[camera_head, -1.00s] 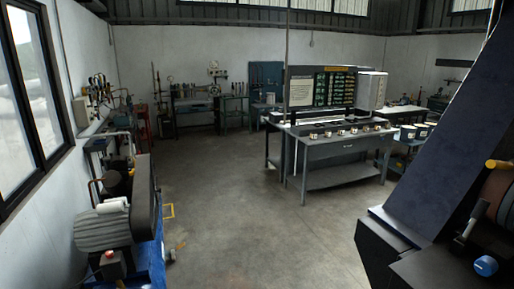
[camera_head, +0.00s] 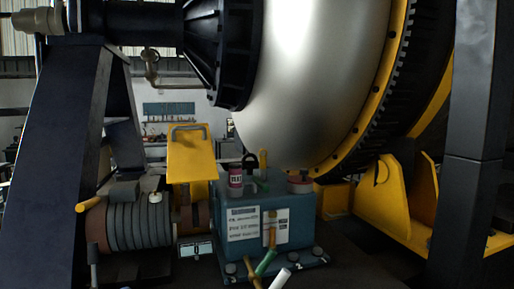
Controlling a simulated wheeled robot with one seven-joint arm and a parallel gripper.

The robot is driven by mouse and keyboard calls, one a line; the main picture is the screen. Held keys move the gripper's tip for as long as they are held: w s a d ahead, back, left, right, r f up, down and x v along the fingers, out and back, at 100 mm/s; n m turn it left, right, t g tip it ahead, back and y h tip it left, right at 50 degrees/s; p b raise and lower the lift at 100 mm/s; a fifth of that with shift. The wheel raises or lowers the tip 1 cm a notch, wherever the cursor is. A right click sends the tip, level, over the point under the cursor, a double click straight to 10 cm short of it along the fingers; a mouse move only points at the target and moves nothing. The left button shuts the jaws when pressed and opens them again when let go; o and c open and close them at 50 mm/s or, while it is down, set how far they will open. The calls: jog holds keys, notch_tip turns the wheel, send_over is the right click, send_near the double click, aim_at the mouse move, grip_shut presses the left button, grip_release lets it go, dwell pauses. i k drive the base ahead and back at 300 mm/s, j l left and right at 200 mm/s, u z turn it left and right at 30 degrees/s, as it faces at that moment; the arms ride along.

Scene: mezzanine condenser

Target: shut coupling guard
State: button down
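A yellow plate with a grey handle (camera_head: 191,158) stands raised, slightly tilted, left of the middle; it looks like the coupling guard in an open position. Below it, a brown coupling part (camera_head: 187,217) shows between a ribbed grey motor (camera_head: 135,226) on the left and a blue-green gearbox (camera_head: 268,222) on the right. The coupling is partly uncovered. My gripper is not in view.
A large polished drum (camera_head: 303,80) with a yellow and black toothed ring hangs above the gearbox. Dark frame legs (camera_head: 65,170) stand at left. A yellow bracket (camera_head: 410,215) is at right. Small levers (camera_head: 265,262) stick up in front.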

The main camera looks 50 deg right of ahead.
aim_at(191, 155)
jog(key=z, duration=0.9)
